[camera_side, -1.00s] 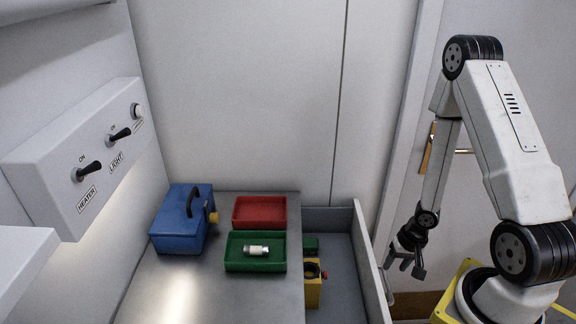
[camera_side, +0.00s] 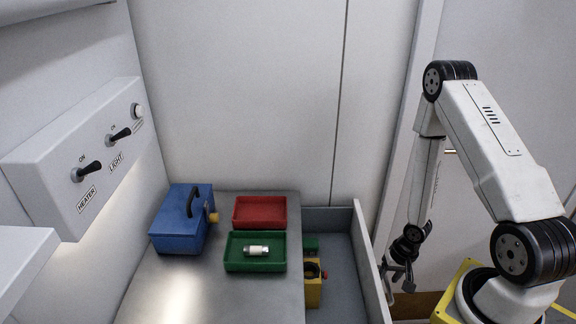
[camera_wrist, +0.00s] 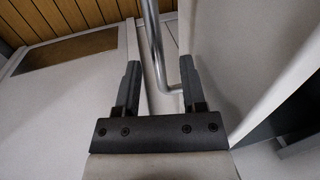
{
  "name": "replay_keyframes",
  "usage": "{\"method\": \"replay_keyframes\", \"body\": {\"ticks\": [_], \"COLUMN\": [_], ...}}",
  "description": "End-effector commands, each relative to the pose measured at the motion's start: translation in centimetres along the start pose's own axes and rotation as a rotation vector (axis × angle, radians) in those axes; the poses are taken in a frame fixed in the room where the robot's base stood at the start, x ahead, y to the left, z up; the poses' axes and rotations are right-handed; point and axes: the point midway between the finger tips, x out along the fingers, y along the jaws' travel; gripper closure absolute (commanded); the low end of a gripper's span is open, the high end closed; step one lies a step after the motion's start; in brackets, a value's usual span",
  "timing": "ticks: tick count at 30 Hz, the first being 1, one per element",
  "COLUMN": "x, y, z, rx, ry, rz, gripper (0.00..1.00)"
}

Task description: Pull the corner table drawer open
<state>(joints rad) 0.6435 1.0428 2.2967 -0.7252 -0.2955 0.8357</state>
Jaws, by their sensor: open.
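The corner table drawer (camera_side: 338,262) stands pulled out to the right of the metal table top in the side view, with its inside showing. My gripper (camera_side: 398,277) is just outside the drawer's front panel. In the wrist view my gripper (camera_wrist: 161,72) is open, and the metal bar handle (camera_wrist: 154,38) runs between its two fingers. The bar bends toward the pale panel at its lower end. I cannot tell whether either finger touches the bar.
A yellow object (camera_side: 313,292) and a green one lie inside the drawer. On the table top (camera_side: 205,295) are a blue box (camera_side: 180,235), a red tray (camera_side: 260,199), and a green tray (camera_side: 238,267) holding a white cylinder. A switch panel (camera_side: 62,160) is on the left wall.

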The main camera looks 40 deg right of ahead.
Motion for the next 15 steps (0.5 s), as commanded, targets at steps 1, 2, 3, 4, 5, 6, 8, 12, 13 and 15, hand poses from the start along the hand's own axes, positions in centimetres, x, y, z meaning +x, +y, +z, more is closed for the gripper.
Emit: {"method": "replay_keyframes", "body": {"ticks": [1,2,3,4,5,6,8,12,13,15], "x": [-0.01,-0.01,-0.01,-0.01,-0.01,-0.02,-0.02,-0.02,-0.03,-0.03], "y": [0.00,0.00,0.00,0.00,0.00,0.00,0.00,0.01,0.01,0.01], "z": [0.00,0.00,0.00,0.01,0.01,0.01,0.01,0.01,0.01,0.01], "rx": [0.000,0.000,0.000,0.000,0.000,0.000,0.001,0.001,0.001,0.001], "ry": [0.000,0.000,0.000,0.000,0.000,0.000,0.000,0.000,0.000,0.000], "rz": [0.000,0.000,0.000,0.000,0.000,0.000,0.000,0.000,0.000,0.000], "gripper": [0.47,0.54,0.66,0.76,0.85,0.98,1.00,1.00,1.00,1.00]}}
